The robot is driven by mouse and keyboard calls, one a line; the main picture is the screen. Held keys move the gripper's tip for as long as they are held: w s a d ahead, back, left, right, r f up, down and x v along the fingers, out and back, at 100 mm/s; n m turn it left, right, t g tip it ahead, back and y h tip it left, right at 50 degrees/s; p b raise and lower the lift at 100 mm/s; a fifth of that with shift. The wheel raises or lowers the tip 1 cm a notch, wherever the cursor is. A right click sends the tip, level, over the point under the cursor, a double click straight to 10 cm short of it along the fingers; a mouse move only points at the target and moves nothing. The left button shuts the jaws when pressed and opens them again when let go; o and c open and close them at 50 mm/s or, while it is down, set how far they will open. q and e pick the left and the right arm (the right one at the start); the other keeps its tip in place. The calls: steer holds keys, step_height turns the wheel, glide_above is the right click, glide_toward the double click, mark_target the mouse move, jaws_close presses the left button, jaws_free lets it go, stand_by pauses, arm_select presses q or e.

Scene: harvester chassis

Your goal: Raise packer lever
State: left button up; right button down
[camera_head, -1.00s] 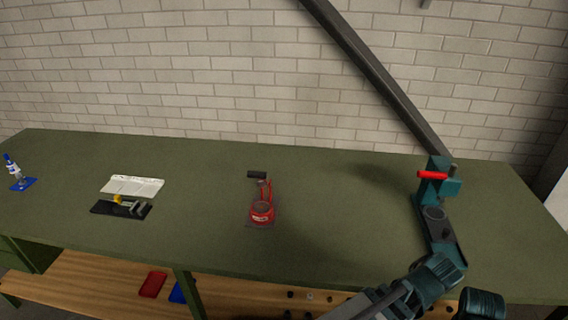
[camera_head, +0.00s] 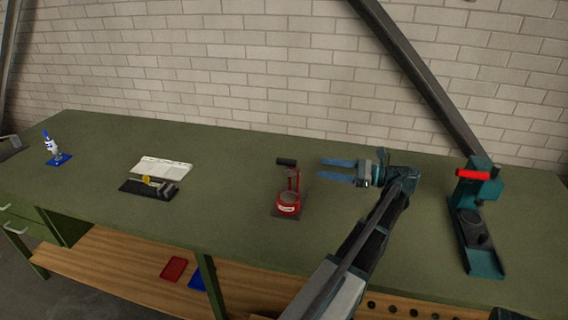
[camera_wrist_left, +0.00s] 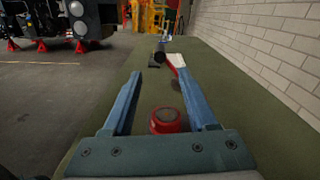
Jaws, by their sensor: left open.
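A small red device (camera_head: 288,203) stands on the green bench near the middle, on a dark base plate. Its upright red lever carries a black grip (camera_head: 286,161) at the top. It looks like the packer, though I see no label saying so. My left gripper (camera_head: 322,170) is to the right of the lever, open and empty, with its blue fingers pointing left towards it. In the left wrist view the open fingers (camera_wrist_left: 158,76) frame the round red body (camera_wrist_left: 168,121), and the lever's grip (camera_wrist_left: 160,57) shows beyond the fingertips.
A teal press (camera_head: 480,220) with a red handle stands at the right. A white-and-black tray set (camera_head: 150,178) and a blue-based bottle (camera_head: 55,150) stand at the left. Brick wall lies behind. A lower shelf holds red (camera_head: 174,268) and blue trays.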

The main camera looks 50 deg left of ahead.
mark_target(289, 162)
arm_select(q)
steer(key=x, duration=1.3)
steer(key=shift+s+a, duration=0.25)
steer(key=shift+a, duration=0.05)
jaws_close()
stand_by(0.9)
